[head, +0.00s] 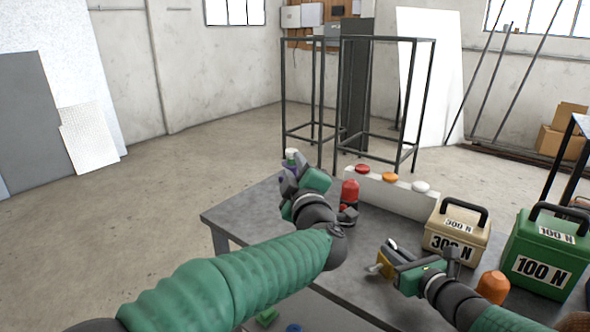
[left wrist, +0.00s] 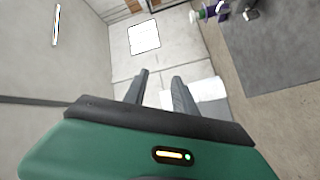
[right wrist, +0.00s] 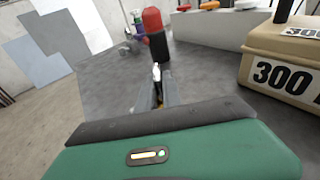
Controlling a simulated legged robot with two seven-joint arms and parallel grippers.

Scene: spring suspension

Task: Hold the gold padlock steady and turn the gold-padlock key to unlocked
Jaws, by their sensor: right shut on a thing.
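The gold padlock (head: 383,266) shows as a small gold body at the tips of my right gripper (head: 388,258), above the grey table. My right gripper is shut on it. In the right wrist view, a thin pale and dark piece (right wrist: 157,78) stands up between the fingers; I cannot tell whether it is the shackle or the key. The gold-padlock key cannot be made out clearly. My left gripper (head: 292,178) is up over the table's far left corner, apart from the padlock. In the left wrist view its fingers (left wrist: 160,90) stand apart with nothing between them.
A red-topped dark object (head: 349,196) stands between the grippers on the table (head: 240,215). Behind are a white block (head: 392,193) with red, orange and white tops, a beige 300 N weight (head: 455,235) and a green 100 N weight (head: 545,250). An orange object (head: 492,287) is at right.

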